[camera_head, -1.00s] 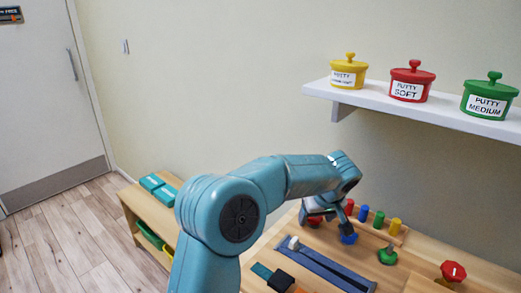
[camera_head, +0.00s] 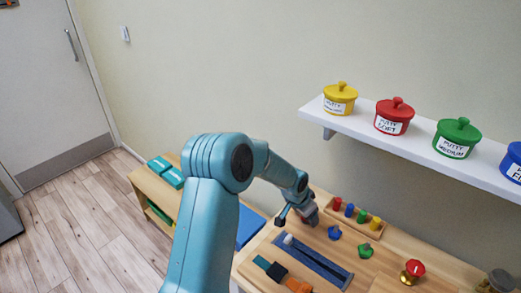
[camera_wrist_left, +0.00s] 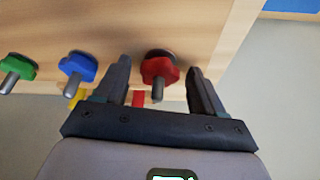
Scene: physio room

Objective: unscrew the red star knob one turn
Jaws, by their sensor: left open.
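The red star knob (camera_wrist_left: 160,72) is lobed and red, with a grey stem. In the left wrist view it sits between the two fingers of my left gripper (camera_wrist_left: 158,76), with a gap visible on each side. In the head view my left gripper (camera_head: 297,214) is at the far-left end of the knob row, and the red knob (camera_head: 313,219) is partly hidden behind it. The gripper is open. My right gripper is not in view.
A blue knob (camera_head: 334,232) and a green knob (camera_head: 365,251) stand beside the red one. Behind them is a peg block (camera_head: 352,224) with coloured pegs.

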